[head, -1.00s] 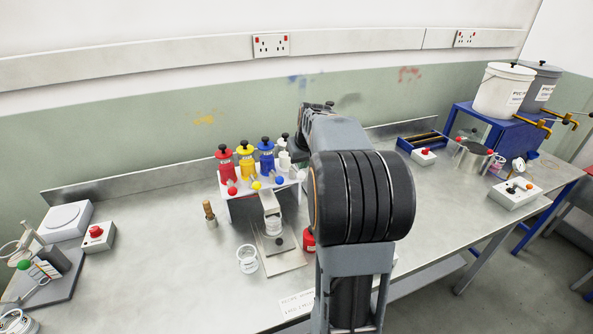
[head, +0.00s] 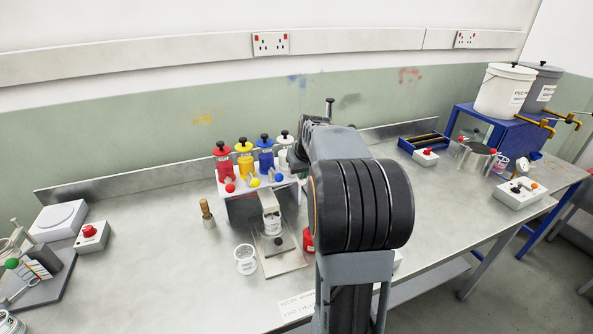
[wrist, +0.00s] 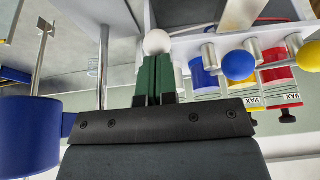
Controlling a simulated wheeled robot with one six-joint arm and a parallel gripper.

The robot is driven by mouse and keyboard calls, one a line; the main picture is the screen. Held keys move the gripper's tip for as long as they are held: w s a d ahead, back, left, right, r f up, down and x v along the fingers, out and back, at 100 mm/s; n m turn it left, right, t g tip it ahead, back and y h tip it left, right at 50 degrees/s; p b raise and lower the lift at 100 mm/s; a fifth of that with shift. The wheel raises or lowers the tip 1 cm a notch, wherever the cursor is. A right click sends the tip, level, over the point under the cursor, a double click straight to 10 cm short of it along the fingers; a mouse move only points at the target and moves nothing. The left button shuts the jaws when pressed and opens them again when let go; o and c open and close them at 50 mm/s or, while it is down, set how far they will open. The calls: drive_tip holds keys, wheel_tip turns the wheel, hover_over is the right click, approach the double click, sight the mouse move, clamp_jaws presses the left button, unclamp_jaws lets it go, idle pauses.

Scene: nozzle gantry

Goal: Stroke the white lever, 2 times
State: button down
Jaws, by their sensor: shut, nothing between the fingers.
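In the wrist view the white lever's ball knob (wrist: 157,42) shows just beyond my fingertips. My gripper (wrist: 158,60) has its green fingers shut together with nothing between them. The tips meet the knob's edge in the picture; I cannot tell whether they touch it. The white lever's shaft is not clear. The white bottle (head: 285,152) shows at the right of the coloured bottles on the nozzle gantry (head: 237,208).
The blue knob (wrist: 238,65) and yellow knob (wrist: 308,56) are close to the right of the white one. In the head view the red bottle (head: 222,162) stands furthest left. A cup (head: 246,260) stands on the bench before the gantry. Bench to its left is fairly clear.

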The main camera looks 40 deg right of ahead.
drive_tip(key=shift+f+b, duration=0.4)
drive_tip(key=shift+f, duration=0.35)
drive_tip(key=shift+r, duration=0.1)
drive_tip(key=shift+r+p, duration=2.5)
drive_tip(key=shift+r, duration=0.75)
wheel_tip(320, 180, up, 5)
drive_tip(key=p, duration=0.3)
drive_tip(key=shift+p, duration=0.4)
